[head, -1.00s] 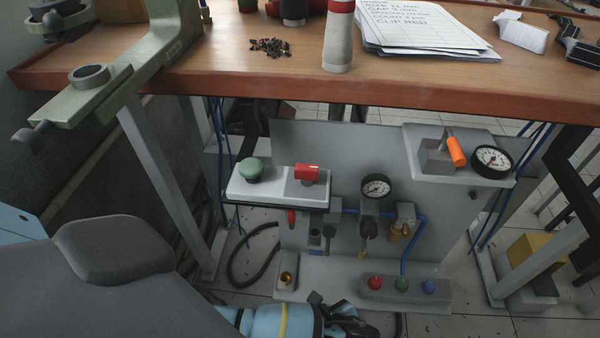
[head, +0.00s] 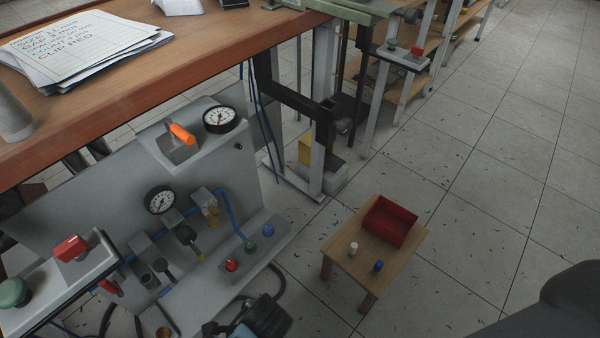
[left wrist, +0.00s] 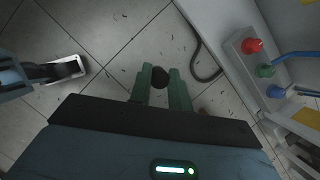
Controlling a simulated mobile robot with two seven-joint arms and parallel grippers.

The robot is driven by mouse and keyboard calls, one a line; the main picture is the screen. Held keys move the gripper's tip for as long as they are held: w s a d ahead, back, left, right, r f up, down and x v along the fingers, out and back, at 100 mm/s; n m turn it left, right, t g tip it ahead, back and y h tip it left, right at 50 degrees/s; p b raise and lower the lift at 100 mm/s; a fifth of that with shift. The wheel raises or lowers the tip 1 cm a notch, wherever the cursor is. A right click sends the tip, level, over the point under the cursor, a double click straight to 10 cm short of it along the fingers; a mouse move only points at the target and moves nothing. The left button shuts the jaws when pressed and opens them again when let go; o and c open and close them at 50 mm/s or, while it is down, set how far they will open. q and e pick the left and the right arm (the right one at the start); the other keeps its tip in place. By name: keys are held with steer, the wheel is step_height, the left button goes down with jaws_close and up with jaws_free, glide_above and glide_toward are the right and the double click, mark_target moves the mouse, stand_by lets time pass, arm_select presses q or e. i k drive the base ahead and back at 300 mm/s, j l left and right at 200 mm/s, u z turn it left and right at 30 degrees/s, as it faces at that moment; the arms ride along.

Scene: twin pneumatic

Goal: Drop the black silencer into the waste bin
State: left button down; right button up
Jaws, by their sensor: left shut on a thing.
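In the left wrist view my left gripper (left wrist: 161,88) has its green fingers closed on a small, dark round piece, the black silencer (left wrist: 160,76), above the tiled floor.
The stool (head: 408,262) also carries a white piece (head: 353,248) and a blue piece (head: 378,266). A grey pneumatic panel (head: 115,190) with gauges and coloured buttons stands at the left under a wooden bench (head: 180,70). Tiled floor (head: 480,200) is open to the right.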

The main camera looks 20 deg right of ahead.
mark_target(390, 221)
steer(key=z, duration=1.2)
